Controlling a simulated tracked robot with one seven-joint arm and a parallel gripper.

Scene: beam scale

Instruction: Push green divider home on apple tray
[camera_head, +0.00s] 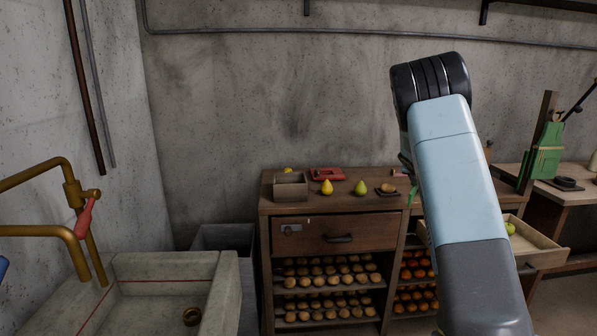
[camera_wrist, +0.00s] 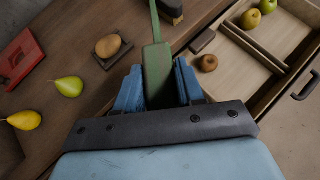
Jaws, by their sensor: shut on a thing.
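My gripper (camera_wrist: 158,88) has blue fingers shut on a green piece (camera_wrist: 157,72), which looks like the green divider. It is a block with a thin strip running toward the top of the wrist view. Its lower end is hidden between the fingers. The apple tray (camera_wrist: 290,95), an open pale drawer-like tray, is to the right, apart from the green piece. In the head view my arm hides the gripper and part of the tray (camera_head: 545,250).
A stone sink (camera_head: 165,270) stands at left.

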